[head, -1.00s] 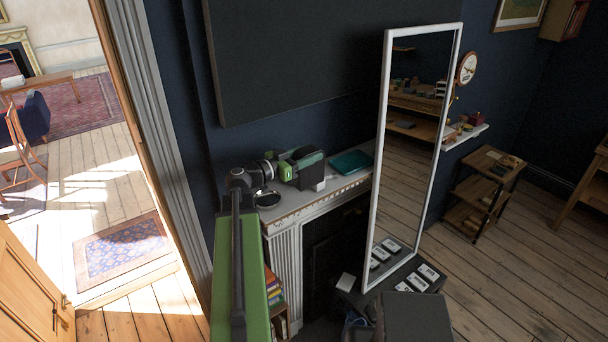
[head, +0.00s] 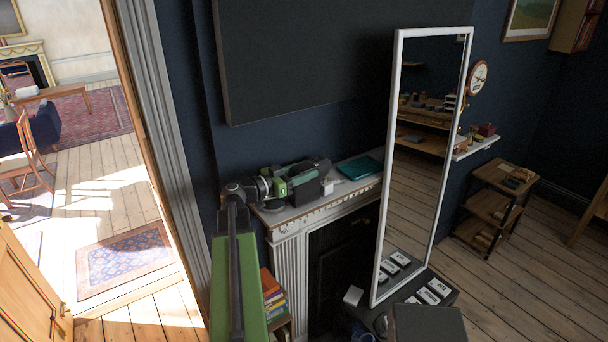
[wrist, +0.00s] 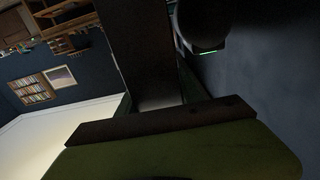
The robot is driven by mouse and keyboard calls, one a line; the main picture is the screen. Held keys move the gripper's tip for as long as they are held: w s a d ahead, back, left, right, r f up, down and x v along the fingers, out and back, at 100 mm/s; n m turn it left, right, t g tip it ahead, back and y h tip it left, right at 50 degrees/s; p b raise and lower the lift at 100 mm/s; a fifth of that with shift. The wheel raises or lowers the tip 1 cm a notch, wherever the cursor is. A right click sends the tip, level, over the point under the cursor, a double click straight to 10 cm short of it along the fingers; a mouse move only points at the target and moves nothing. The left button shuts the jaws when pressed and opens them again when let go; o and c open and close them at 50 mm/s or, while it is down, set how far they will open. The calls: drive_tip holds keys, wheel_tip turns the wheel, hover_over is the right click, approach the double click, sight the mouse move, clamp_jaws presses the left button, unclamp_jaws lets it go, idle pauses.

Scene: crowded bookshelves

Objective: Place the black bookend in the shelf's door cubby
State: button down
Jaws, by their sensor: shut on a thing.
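My gripper (head: 297,181) is at the end of my green and black arm, in front of the dark blue wall and over the white mantelpiece as seen in the head view. It is shut on a dark flat piece that looks like the black bookend (head: 310,191). In the wrist view the dark bookend (wrist: 148,45) rises from the gripper as a broad upright panel, and its far end is cut off by the frame. The fingertips are largely hidden. I cannot make out a door cubby. A small bookcase (head: 289,325) with colourful books shows low beside the fireplace, partly behind my arm.
A teal book (head: 361,167) lies on the mantelpiece (head: 330,204). A tall white-framed mirror (head: 385,170) stands right of the fireplace. An open doorway with a wooden door (head: 30,290) is at left.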

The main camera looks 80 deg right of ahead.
drive_tip(key=c, duration=0.8)
unclamp_jaws()
drive_tip(key=shift+f, duration=0.1)
drive_tip(key=shift+o, duration=0.2)
drive_tip(key=shift+r, duration=0.3)
drive_tip(key=v, duration=1.2)
drive_tip(key=shift+a+f, duration=0.1)
drive_tip(key=shift+f, duration=0.05)
